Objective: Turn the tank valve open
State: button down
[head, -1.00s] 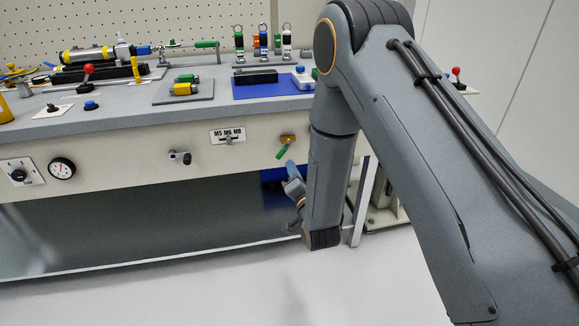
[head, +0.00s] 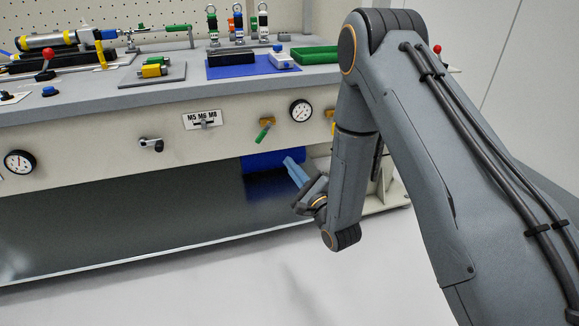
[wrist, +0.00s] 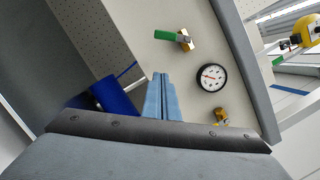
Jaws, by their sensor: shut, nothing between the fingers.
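A brass valve with a green lever (head: 264,130) is on the bench's front panel. The lever points down and to the left in the head view. In the wrist view the green-lever valve (wrist: 172,37) is at the top middle. A second brass fitting (wrist: 221,117) is at the lower right of the wrist view; in the head view my arm partly hides it. I cannot tell which of the two is the tank valve. My gripper (head: 290,164) has light blue fingers, shut and empty, below and right of the green lever. The fingers (wrist: 160,82) are apart from both fittings.
A round gauge (head: 300,111) sits right of the green-lever valve and also shows in the wrist view (wrist: 211,77). A blue object (wrist: 115,97) is left of my fingers under the bench. The floor in front is clear.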

aim_at(264, 133)
jog(key=w+a+r, duration=0.3)
jog(key=w+a, duration=0.2)
jog(key=a, duration=0.1)
jog(key=shift+a+r+b, duration=0.25)
jog(key=shift+a+b, duration=0.1)
jog(key=shift+b, duration=0.1)
jog(key=shift+m, duration=0.3)
